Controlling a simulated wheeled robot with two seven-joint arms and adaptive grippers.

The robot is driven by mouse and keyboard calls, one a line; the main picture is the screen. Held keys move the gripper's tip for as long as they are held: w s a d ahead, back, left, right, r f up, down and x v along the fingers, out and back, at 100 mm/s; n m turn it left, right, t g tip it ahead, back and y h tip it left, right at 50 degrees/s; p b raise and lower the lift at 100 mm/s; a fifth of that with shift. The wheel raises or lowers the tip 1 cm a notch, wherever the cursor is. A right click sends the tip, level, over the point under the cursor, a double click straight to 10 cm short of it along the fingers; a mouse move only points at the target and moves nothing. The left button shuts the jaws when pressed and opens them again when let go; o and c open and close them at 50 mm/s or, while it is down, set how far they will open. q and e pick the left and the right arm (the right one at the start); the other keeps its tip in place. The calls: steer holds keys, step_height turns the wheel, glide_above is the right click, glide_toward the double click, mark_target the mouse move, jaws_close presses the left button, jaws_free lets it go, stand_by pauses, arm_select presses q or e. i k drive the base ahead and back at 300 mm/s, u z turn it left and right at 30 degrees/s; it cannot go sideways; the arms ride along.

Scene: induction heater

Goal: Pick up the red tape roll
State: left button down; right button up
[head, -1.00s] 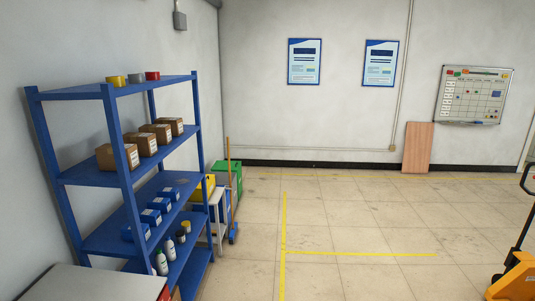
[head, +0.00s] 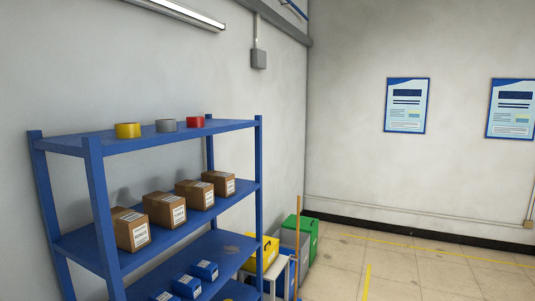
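The red tape roll (head: 195,122) sits on the top shelf of a blue shelf rack (head: 92,176), at the right end of a row of three rolls. A grey roll (head: 166,125) is beside it on the left, and a yellow roll (head: 128,130) is further left. The rolls stand apart from each other. Neither of my grippers shows in the head view, so I cannot see their state.
Several cardboard boxes (head: 164,209) stand on the shelf below, with small blue boxes (head: 204,270) lower down. Green and yellow bins (head: 304,241) and a wooden pole (head: 298,235) stand right of the rack. The floor (head: 420,275) at the right looks clear.

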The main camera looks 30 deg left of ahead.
mark_target(192, 121)
steer(key=i, duration=2.8)
steer(key=u, duration=3.6)
